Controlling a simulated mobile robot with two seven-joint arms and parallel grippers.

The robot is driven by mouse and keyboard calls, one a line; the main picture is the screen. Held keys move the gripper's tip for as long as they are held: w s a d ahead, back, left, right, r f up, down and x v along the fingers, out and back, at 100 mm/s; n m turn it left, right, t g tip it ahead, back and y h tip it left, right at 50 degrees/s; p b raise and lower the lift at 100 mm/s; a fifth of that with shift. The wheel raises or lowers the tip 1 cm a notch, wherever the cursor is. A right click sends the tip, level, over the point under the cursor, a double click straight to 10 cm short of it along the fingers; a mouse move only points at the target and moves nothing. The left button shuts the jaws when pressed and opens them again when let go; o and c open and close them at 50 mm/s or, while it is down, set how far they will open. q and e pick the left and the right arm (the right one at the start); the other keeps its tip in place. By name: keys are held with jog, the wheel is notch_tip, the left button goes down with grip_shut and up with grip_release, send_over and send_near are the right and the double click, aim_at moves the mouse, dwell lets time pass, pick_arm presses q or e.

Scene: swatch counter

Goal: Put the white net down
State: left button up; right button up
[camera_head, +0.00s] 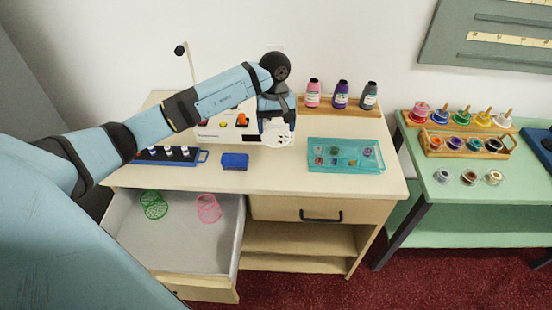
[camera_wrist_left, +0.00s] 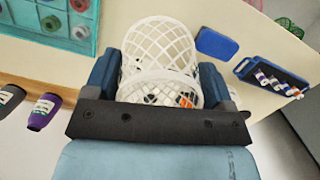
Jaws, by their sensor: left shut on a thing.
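The white net (camera_wrist_left: 158,48), an open lattice tube, sits between the two blue fingers of my left gripper (camera_wrist_left: 158,78) in the left wrist view. The gripper is shut on it. In the head view my left gripper (camera_head: 276,117) is over the back middle of the counter, in front of the white sewing machine (camera_head: 215,132). A green net (camera_head: 154,205) and a pink net (camera_head: 208,208) lie apart in the open drawer (camera_head: 180,245). My right gripper is not in view.
A blue box (camera_head: 235,161), a teal tray (camera_head: 318,167) of spools and a blue rack (camera_head: 202,156) stand on the counter (camera_head: 275,182). Several thread cones (camera_head: 341,95) stand behind. The counter's front strip is clear. A green table (camera_head: 475,197) stands right.

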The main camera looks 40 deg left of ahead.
pick_arm(q)
notch_tip(320, 180, down, 9)
jog(key=shift+r+p, duration=0.1)
jog(key=shift+p, duration=0.45)
notch_tip(320, 180, down, 4)
jog(key=shift+f+p, duration=0.25)
jog(key=shift+p, duration=0.1)
jog(key=shift+f, duration=0.2)
jog(key=o, duration=0.8)
jog(key=shift+o, duration=0.2)
jog(key=shift+r, duration=0.1)
